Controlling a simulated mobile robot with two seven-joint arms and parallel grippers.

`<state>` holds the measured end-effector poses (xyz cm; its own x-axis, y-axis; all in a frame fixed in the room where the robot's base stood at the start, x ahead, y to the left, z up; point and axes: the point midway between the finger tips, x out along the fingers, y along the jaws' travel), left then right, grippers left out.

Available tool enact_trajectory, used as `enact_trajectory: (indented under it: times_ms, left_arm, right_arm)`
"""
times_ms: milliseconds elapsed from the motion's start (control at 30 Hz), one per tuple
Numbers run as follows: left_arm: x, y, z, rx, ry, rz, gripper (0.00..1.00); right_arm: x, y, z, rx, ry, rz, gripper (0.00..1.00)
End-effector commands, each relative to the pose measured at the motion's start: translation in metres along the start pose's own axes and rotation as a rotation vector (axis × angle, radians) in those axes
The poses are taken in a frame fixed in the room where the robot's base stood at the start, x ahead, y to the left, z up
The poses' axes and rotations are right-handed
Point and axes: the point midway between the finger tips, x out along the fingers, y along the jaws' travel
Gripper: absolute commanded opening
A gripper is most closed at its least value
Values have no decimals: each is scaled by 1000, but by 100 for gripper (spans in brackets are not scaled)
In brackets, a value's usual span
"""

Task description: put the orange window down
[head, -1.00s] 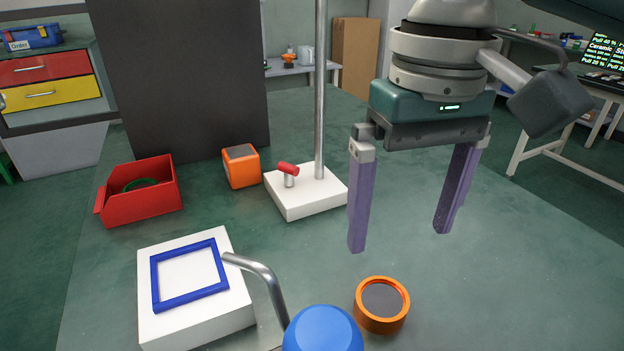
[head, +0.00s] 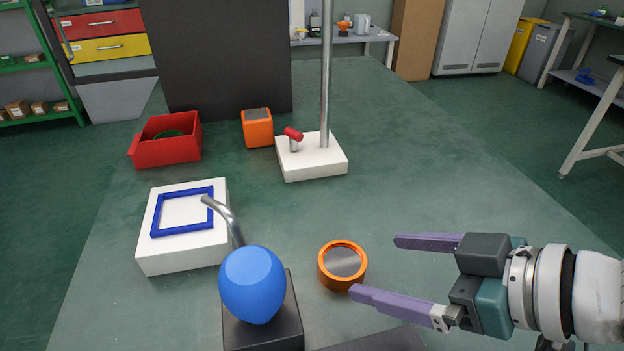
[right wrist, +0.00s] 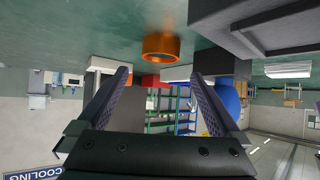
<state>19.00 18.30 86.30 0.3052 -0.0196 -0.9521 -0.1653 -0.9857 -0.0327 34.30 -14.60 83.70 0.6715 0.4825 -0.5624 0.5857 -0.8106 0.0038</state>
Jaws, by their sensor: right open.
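The orange window (head: 342,280), a short round orange ring with a grey face, lies flat on the green table. My right gripper (head: 375,266) is open and empty. It points left, low and roughly level, with its purple fingertips just right of the orange window. I cannot tell whether the near fingertip touches it. In the right wrist view the orange window (right wrist: 161,56) shows just beyond the open fingertips (right wrist: 161,75), about midway between them. My left gripper is not in view.
A blue egg-shaped body (head: 252,285) with a bent metal tube stands left of the window on a dark base. A white block (head: 180,250) with a blue frame (head: 183,230), a red bin (head: 168,150), an orange cube (head: 257,134) and a white pole base (head: 315,165) stand farther back. Table middle is clear.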

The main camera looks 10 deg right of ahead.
Motion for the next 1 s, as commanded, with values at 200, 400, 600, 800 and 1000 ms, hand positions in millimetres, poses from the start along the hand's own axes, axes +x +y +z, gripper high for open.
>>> enact_trajectory:
  times_ms: [200,400,600,800,1000]
  left_arm:
    - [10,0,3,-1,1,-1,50]
    - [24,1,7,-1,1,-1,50]
    - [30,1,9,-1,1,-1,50]
    - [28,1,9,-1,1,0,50]
    - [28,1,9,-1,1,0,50]
  right_arm:
    - [24,0,2,2,-1,0,100]
    - [54,0,9,3,0,1,100]
    - [73,0,8,5,-2,0,100]
    - [73,0,8,4,-3,0,100]
    - [72,0,8,5,-3,0,80]
